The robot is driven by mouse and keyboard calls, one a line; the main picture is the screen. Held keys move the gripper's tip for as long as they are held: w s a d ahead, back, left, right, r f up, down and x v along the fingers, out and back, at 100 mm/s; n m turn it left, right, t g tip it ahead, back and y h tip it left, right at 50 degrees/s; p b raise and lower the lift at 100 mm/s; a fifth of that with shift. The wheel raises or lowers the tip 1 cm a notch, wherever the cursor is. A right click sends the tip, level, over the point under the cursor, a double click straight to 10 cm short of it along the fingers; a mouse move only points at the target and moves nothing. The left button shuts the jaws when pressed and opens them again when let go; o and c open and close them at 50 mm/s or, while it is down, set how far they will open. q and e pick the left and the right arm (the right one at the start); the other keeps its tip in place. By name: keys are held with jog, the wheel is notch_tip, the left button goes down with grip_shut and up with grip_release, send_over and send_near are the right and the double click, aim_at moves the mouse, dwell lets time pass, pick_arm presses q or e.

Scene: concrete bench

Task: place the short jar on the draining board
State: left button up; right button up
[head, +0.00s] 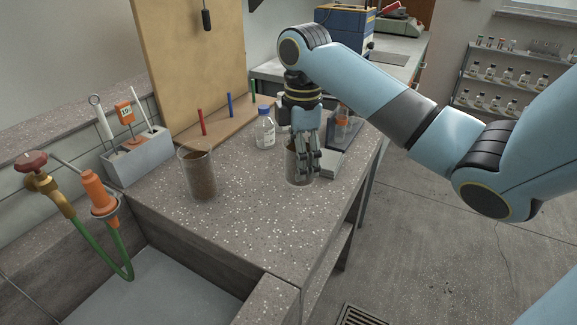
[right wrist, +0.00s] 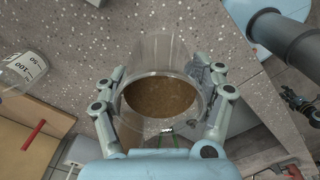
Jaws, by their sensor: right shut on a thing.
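The short jar (head: 295,170) is clear glass with brown contents. My right gripper (head: 303,160) comes down on it from above, near the bench's right edge. In the right wrist view the gripper (right wrist: 165,105) has a finger on each side of the jar (right wrist: 160,95), shut on it. The jar looks upright, at or just above the bench; I cannot tell whether its base touches. The likely draining board is a tan upright board (head: 190,60) with a flat brown base (head: 218,139) carrying red, blue and green pegs, behind and left of the jar.
A taller glass with brown contents (head: 198,177) stands left of the short jar. A blue-capped bottle (head: 265,128) stands between the base and my gripper. A sink basin (head: 150,290) is at front left.

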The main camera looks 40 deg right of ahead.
aim_at(288, 176)
jog(key=w, duration=0.1)
jog(key=w+f, duration=0.1)
jog(key=w, duration=0.1)
jog(key=shift+a+f, duration=0.35)
jog(key=shift+f, duration=0.05)
notch_tip(288, 176, down, 4)
jog(key=shift+b, duration=0.3)
pick_arm(q)
jog(key=shift+w+d+f, duration=0.2)
jog(key=shift+w+f, duration=0.1)
jog(key=shift+f, duration=0.1)
pick_arm(e)
jog(key=shift+f, duration=0.1)
jog(key=o, duration=1.4)
jog(key=shift+c, duration=0.2)
pick_arm(q)
jog(key=shift+s, duration=0.1)
